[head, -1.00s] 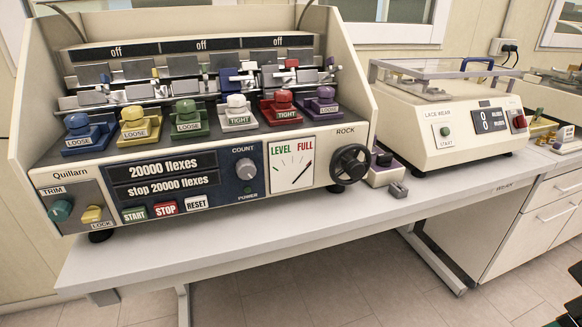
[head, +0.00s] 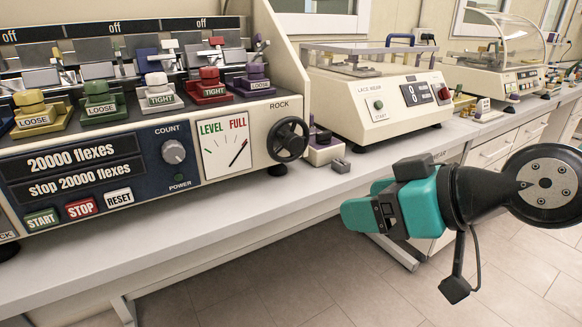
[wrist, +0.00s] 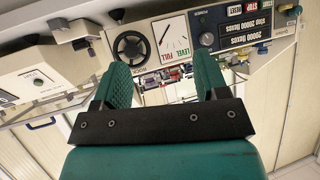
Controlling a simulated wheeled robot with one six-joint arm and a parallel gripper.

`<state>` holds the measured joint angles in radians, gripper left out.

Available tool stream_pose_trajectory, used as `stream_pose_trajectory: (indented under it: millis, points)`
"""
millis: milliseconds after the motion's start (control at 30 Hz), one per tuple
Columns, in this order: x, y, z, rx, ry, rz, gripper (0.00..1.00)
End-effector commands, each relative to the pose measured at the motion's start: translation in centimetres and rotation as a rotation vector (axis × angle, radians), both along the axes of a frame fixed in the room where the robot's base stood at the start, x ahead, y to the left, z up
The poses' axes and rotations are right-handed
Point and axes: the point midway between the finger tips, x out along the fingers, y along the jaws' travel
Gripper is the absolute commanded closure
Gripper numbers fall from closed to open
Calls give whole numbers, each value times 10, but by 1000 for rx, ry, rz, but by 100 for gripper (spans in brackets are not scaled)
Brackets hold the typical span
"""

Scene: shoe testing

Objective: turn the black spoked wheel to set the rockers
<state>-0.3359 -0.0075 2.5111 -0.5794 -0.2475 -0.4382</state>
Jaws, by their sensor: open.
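The black spoked wheel (head: 288,139) is on the front panel of the cream flexing machine, at its right end under the word ROCK. It also shows in the wrist view (wrist: 131,47), which is upside down. The dial (head: 225,145) beside it is marked LEVEL and FULL, and its needle points up to the right, toward FULL. My gripper (head: 362,213) is teal, in front of the bench and to the lower right of the wheel, apart from it. In the wrist view its two ribbed fingers (wrist: 166,82) are spread with nothing between them.
A small purple and white block (head: 322,150) and a grey piece (head: 341,166) sit on the bench (head: 205,195) just right of the wheel. The lace wear machine (head: 380,95) stands further right. The floor space in front of the bench is open.

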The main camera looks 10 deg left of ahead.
Motion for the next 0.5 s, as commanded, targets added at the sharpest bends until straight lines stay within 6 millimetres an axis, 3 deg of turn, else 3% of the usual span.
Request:
stream_pose_trajectory:
  millis: [33,200,500]
  points:
    - [14,8,-20,43,-86,-14,33]
    - [52,19,-26,156,-371,-102,33]
    - [76,18,-22,205,-565,-201,33]
